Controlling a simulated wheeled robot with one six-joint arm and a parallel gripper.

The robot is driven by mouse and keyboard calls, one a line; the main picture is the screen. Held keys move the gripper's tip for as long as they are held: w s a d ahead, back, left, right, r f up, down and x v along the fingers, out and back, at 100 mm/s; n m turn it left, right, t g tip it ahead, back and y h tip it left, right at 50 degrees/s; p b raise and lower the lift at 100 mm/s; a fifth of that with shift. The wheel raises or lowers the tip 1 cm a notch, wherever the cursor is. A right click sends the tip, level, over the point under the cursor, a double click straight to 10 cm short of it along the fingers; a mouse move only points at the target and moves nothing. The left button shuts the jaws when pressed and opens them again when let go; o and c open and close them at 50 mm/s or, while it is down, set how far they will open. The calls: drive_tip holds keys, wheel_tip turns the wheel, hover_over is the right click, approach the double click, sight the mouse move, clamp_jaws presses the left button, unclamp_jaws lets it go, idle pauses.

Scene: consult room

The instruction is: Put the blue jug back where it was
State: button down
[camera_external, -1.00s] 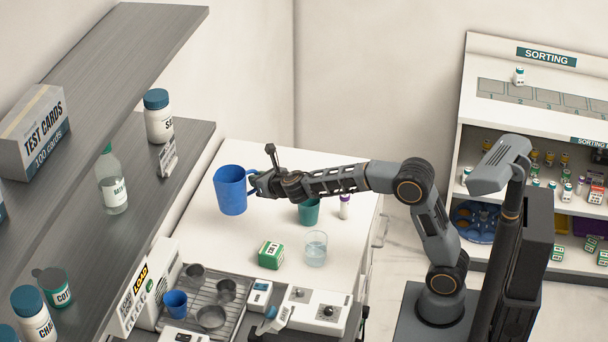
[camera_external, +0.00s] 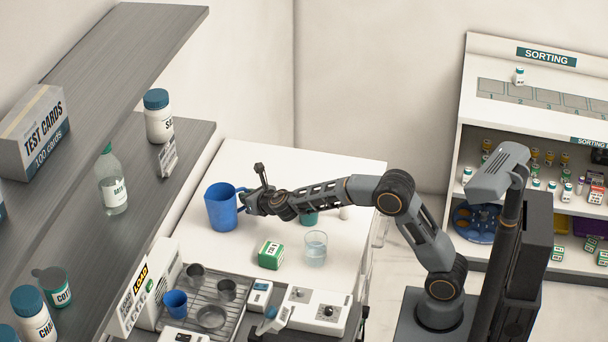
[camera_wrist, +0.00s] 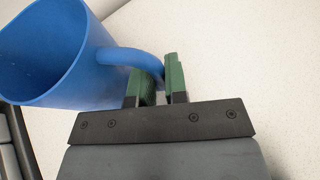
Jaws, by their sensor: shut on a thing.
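The blue jug (camera_external: 221,208) is upright at the left part of the white counter (camera_external: 340,168) in the external view. My gripper (camera_external: 246,199) is at its right side, shut on its handle. In the wrist view the blue jug (camera_wrist: 62,55) fills the upper left, and the handle passes between the green fingertips of my gripper (camera_wrist: 158,80). The jug looks empty inside. I cannot tell whether its base touches the counter or hangs just above it.
A green cup (camera_external: 309,217) is partly hidden behind my arm. A glass of water (camera_external: 316,248) and a green-and-white box (camera_external: 271,255) stand nearer. A metal rack (camera_external: 205,300) holds several cups, including a small blue one (camera_external: 175,303). The grey shelf (camera_external: 130,180) overhangs at left.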

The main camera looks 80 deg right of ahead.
drive_tip(key=shift+f, duration=0.1)
drive_tip(key=c, duration=1.1)
unclamp_jaws()
drive_tip(key=shift+c, duration=0.2)
